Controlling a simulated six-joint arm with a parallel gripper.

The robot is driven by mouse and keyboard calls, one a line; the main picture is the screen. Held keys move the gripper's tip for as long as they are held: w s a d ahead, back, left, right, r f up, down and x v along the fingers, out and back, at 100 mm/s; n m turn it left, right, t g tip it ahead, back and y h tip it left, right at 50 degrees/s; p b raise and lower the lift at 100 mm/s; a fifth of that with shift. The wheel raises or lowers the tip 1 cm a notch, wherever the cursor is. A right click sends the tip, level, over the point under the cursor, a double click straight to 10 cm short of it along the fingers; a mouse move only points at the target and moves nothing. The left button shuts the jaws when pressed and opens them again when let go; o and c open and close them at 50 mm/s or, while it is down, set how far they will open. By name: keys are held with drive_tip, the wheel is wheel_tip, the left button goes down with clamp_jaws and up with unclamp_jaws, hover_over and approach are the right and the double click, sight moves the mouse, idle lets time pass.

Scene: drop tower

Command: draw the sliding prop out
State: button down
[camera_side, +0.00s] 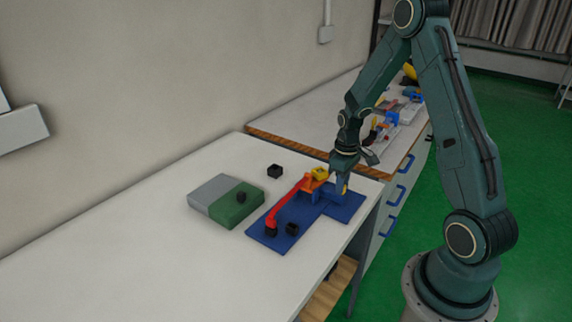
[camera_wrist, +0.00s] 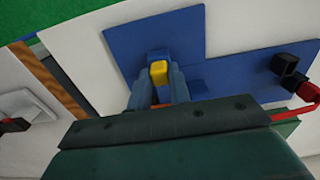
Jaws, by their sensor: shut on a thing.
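The blue T-shaped base plate (camera_side: 294,238) lies on the white table and also shows in the wrist view (camera_wrist: 213,40). A red sloping arm (camera_side: 288,204) runs from there down toward a black piece (camera_side: 271,231). My gripper (camera_side: 342,187) is low over the plate's right part, beside the orange piece. In the wrist view my gripper (camera_wrist: 160,85) is shut on a small yellow piece (camera_wrist: 158,72), seemingly the sliding prop's grip. The prop's rest is hidden.
A grey and green block (camera_side: 233,206) with a black knob (camera_side: 241,197) sits left of the plate. A black cube (camera_side: 275,171) stands behind, and a black cup (camera_side: 292,229) is on the plate. The table's near left is clear. Another bench (camera_side: 310,107) with coloured parts stands behind.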

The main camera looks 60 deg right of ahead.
drive_tip(key=shift+s, duration=1.85)
drive_tip(key=c, duration=1.3)
unclamp_jaws()
drive_tip(key=shift+r, duration=0.2)
drive_tip(key=shift+w+r, duration=0.1)
drive_tip(key=shift+r, duration=0.8)
wheel_tip(320, 180, up, 12)
drive_tip(key=shift+f, duration=0.15)
